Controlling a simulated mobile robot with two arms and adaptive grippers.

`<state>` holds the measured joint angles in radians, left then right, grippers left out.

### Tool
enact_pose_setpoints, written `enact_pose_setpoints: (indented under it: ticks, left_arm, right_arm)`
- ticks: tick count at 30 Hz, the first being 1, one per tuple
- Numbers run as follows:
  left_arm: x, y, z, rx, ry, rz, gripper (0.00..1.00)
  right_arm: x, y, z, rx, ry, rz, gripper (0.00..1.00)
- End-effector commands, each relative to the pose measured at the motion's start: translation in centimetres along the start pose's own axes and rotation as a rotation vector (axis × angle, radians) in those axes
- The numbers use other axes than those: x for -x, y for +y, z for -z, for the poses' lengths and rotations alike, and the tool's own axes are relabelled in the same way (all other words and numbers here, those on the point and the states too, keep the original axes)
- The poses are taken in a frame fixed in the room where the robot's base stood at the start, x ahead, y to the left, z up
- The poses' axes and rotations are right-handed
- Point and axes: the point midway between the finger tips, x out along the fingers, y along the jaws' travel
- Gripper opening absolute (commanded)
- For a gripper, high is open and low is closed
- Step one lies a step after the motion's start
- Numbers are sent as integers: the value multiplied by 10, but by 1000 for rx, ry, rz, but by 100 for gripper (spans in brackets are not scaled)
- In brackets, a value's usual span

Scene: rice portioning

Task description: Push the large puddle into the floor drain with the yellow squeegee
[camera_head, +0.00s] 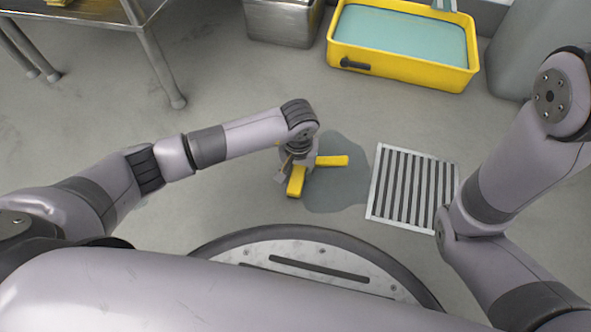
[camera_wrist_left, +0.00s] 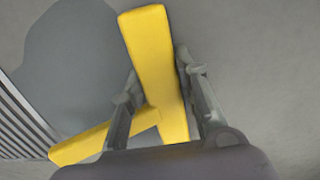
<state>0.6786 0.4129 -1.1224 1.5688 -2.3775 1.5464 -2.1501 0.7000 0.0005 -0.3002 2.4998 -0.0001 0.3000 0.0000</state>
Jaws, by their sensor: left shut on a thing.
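The yellow squeegee (camera_head: 297,182) is down at the floor, on the left part of the puddle in the head view. My left gripper (camera_head: 298,165) is shut on it; in the left wrist view its fingers stand on both sides of a yellow bar (camera_wrist_left: 152,60), with a second bar (camera_wrist_left: 95,140) at an angle. The large grey puddle (camera_head: 338,188) spreads from the squeegee toward the floor drain (camera_head: 414,190), a slatted metal grate to its right. The puddle (camera_wrist_left: 70,55) and grate (camera_wrist_left: 20,120) also show in the left wrist view. My right gripper is out of view.
A yellow tub (camera_head: 400,75) with blue-green liquid stands behind the drain. A metal box (camera_head: 283,22) is beside it. A metal table (camera_head: 165,75) stands at the upper left. The floor left of the puddle is clear.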

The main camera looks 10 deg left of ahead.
Motion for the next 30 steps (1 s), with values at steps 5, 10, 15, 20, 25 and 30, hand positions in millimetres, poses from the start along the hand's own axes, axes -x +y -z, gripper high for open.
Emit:
enact_pose_setpoints:
  ticks: [5, 10, 15, 20, 25, 30]
  left_arm:
    - [0, 9, 0, -2, 0, -3, 0]
    - [0, 17, 0, -1, 1, -1, 0]
    - [0, 26, 0, -2, 0, -2, 0]
    - [0, 34, 0, -1, 1, -1, 0]
    - [0, 37, 0, -1, 0, -1, 0]
    - [0, 42, 0, -2, 0, -1, 0]
  right_arm:
    - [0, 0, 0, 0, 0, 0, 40]
    - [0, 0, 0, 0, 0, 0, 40]
    - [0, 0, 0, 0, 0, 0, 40]
    - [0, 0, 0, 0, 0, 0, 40]
    - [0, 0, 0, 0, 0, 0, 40]
    - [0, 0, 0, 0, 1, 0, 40]
